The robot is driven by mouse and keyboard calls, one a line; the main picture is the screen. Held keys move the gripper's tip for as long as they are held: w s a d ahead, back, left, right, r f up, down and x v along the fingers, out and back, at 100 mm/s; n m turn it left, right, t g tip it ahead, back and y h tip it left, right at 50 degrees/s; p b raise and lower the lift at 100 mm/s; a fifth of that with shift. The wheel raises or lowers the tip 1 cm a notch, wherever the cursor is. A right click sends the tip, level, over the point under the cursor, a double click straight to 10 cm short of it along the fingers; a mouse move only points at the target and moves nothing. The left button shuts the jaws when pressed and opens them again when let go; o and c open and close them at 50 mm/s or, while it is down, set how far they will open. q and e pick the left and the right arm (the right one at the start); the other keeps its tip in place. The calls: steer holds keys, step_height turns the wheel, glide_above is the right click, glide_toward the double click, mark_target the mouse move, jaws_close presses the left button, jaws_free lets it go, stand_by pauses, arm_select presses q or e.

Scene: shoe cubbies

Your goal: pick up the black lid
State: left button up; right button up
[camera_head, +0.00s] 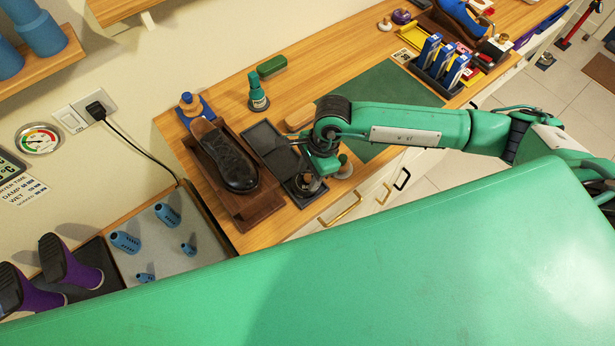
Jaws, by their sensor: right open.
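A long dark tray (263,133) lies on the wooden counter, right of a black shoe on a brown stand. A small round dark piece (309,184), which looks like the black lid, sits at the tray's near end. My right gripper (321,170) points down just above and beside it. The gripper is open, and its fingers partly cover this end of the tray. I cannot tell whether a finger touches the round piece. My left gripper is not in view.
The black shoe (228,160) stands close left of the tray. A green bottle (258,93) stands behind it. A small round-topped item (345,165) is right of the gripper. A green mat (385,92) lies behind my right arm. Drawer handles (341,209) line the counter front.

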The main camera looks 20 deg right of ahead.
jaws_close()
